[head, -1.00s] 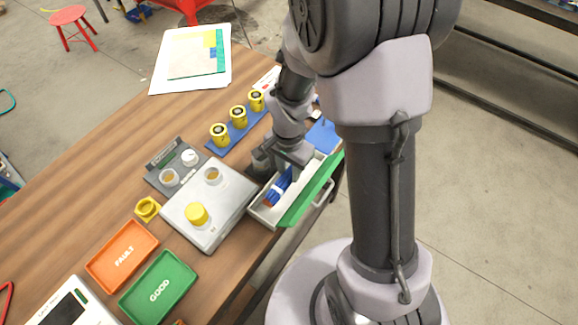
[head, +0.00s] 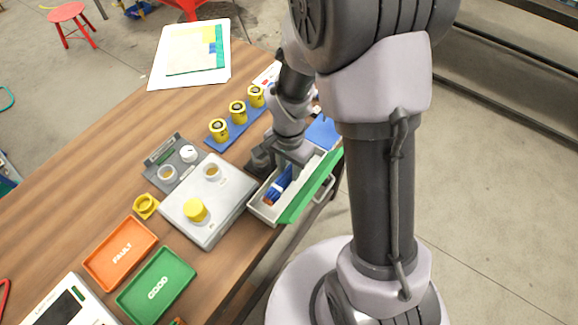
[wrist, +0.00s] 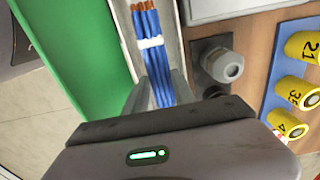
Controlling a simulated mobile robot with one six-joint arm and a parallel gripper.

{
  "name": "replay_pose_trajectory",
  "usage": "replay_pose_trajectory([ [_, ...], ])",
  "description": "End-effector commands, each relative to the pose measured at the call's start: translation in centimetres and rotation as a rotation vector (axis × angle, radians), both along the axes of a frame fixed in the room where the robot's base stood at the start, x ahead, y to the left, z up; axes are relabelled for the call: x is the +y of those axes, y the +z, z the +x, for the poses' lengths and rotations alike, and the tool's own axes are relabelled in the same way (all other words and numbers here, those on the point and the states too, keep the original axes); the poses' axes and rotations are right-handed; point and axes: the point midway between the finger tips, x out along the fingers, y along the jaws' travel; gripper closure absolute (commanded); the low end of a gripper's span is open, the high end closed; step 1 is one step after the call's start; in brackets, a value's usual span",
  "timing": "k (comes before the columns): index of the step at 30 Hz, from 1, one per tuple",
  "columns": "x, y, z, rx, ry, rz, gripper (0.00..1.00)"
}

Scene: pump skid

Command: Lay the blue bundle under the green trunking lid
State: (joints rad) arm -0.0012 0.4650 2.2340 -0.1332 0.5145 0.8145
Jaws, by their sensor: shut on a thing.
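The blue bundle (head: 278,187) is several blue wires with copper-coloured ends and a white band. It lies lengthwise inside the light grey trunking (head: 263,211). The green trunking lid (head: 312,186) stands raised along the trunking's right side in the head view. In the wrist view the lid (wrist: 75,50) is to the left of the bundle (wrist: 152,45). My gripper (head: 290,167) reaches down into the trunking and is shut on the bundle, its fingers (wrist: 158,95) on either side of it. The bundle's far end is hidden under the gripper.
A grey box with a yellow knob (head: 196,210) stands close left of the trunking. Yellow numbered cylinders stand on a blue strip (head: 244,130) behind. Orange (head: 121,254) and green (head: 156,286) trays lie at the front left. The table's right edge runs beside the trunking.

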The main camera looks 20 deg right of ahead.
Motion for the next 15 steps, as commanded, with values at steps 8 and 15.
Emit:
replay_pose_trajectory([
  [8, 0.0, -1.0, 0.0, 0.0, 0.0, 0.0, 1.0],
  [15, 0.0, -1.7, 0.0, 0.0, 0.0, 0.0, 1.0],
])
